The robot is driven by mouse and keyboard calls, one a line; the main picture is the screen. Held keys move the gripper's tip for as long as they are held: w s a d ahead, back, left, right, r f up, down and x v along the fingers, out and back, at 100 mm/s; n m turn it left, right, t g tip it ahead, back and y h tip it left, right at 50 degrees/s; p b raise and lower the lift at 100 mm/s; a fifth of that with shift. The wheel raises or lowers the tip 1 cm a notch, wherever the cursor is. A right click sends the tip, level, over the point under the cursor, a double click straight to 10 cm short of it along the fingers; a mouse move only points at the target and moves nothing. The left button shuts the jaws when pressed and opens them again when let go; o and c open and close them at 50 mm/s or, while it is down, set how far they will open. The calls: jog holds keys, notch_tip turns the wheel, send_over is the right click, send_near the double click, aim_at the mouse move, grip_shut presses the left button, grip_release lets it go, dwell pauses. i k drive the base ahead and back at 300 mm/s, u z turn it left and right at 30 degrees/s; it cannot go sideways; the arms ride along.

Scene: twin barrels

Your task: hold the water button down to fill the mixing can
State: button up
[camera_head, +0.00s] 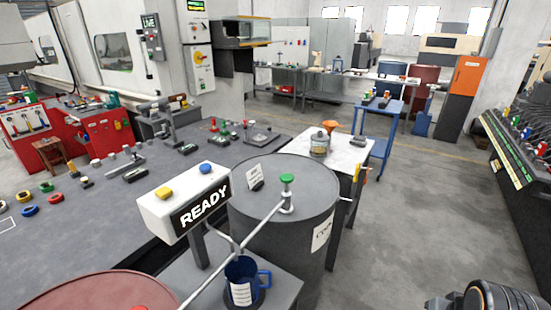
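A white control box (165,211) stands on a post in the lower middle, its dark display reading "READY". A yellow button (164,193) and a blue button (206,168) are on its top; no legible label shows which is water. A blue can (236,268) with a handle and a white label stands upright below, on a grey stand (285,287). I cannot see how full it is. Thin metal pipes run above and beside the can. My gripper's fingers are not in view; only a dark rounded part with an orange band, probably my arm, shows at the bottom right corner.
A grey barrel (262,222) with a green knob (287,179) stands right behind the box. A red barrel (80,292) is at bottom left. A grey workbench (100,215) with small parts lies left. The floor (425,215) at right is clear.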

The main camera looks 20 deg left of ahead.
aim_at(204, 168)
jog(key=i, duration=0.85)
jog(key=u, duration=1.75)
